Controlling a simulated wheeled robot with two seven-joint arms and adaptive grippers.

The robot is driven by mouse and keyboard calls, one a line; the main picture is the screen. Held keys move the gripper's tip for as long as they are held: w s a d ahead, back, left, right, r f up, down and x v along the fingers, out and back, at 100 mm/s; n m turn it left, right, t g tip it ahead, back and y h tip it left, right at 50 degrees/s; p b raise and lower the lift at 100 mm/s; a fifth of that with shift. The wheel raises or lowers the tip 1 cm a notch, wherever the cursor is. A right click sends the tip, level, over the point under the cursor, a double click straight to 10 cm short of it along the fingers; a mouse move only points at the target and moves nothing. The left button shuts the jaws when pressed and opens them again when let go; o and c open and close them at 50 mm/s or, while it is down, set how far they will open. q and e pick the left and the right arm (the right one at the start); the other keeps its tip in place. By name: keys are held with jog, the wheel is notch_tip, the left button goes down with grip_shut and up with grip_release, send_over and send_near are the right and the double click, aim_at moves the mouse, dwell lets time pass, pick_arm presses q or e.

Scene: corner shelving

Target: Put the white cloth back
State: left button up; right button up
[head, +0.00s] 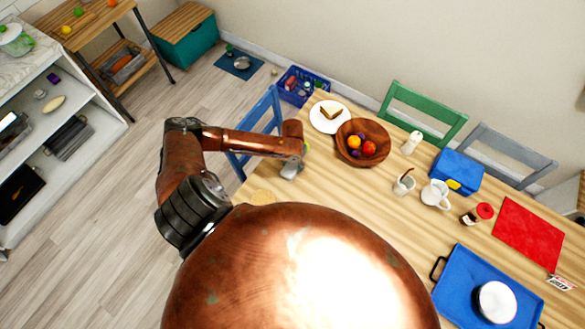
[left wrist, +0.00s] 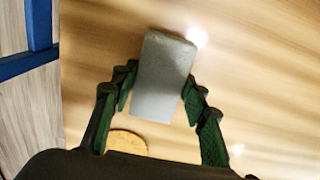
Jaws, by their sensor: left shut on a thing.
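The white cloth (left wrist: 162,80) looks like a pale grey-white folded block in the left wrist view. It also shows small at the end of my left arm in the head view (head: 291,171). My left gripper (left wrist: 160,92) is shut on it, with a green-padded finger at each side. The cloth is over the left end of the wooden table (head: 330,178); I cannot tell whether it touches the top. My right gripper is not in view.
A round wooden disc (head: 262,197) lies near the cloth. A wooden fruit bowl (head: 346,150) and a plate with food (head: 321,123) stand to its right. A blue chair (head: 237,161) is at the table's left end. White shelves (head: 93,112) stand at far left; floor between is clear.

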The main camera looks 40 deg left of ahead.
aim_at(292, 166)
pick_arm(q)
jog(key=shift+s+f, duration=0.1)
jog(key=shift+f, duration=1.1)
jog(key=shift+f, duration=0.1)
jog(key=o, duration=1.1)
notch_tip(292, 166, up, 12)
jog(key=shift+r, duration=0.15)
